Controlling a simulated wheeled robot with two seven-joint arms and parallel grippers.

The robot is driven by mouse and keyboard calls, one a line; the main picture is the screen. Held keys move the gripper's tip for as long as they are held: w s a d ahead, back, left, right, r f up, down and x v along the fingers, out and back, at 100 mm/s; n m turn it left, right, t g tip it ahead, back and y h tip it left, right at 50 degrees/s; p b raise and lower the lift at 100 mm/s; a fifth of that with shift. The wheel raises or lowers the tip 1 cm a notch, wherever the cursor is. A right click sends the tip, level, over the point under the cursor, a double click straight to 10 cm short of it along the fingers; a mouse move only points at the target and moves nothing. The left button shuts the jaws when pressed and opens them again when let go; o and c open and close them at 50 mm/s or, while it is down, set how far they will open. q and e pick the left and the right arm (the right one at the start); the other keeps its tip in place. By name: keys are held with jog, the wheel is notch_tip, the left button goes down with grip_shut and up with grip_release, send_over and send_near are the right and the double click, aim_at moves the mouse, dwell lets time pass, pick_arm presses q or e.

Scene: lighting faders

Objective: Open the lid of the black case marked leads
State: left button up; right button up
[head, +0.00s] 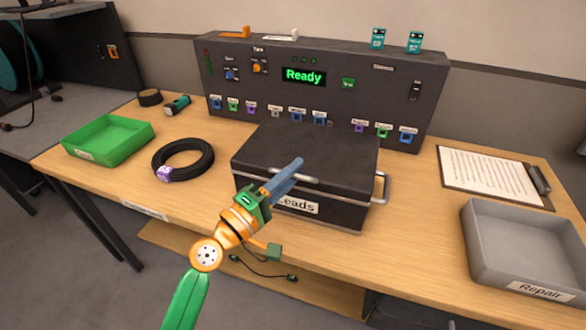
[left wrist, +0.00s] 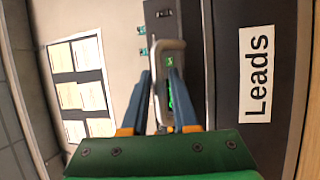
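The black case (head: 300,150) with a white "Leads" label (head: 297,206) stands on the bench with its lid shut. A silver handle (head: 309,180) runs along the lid's front edge. My left gripper (head: 296,165) is at this handle, its blue-grey fingers crossing it in the head view. In the left wrist view the handle (left wrist: 167,45) shows as a grey loop at the fingers (left wrist: 161,75), which stand apart with a gap between them. Whether they touch it I cannot tell. The label (left wrist: 257,75) lies to the right there. My right gripper is not in view.
A dark control panel (head: 330,85) reading "Ready" stands behind the case. A black cable coil (head: 207,150) and green tray (head: 108,137) lie left. A grey Repair tray (head: 525,245) and clipboard (head: 490,172) lie right. A side handle (head: 382,187) sticks out from the case.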

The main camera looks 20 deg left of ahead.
pick_arm(q)
jog(key=shift+s+a, duration=0.1)
grip_shut()
jog(key=shift+r, duration=0.1)
dwell(1.2)
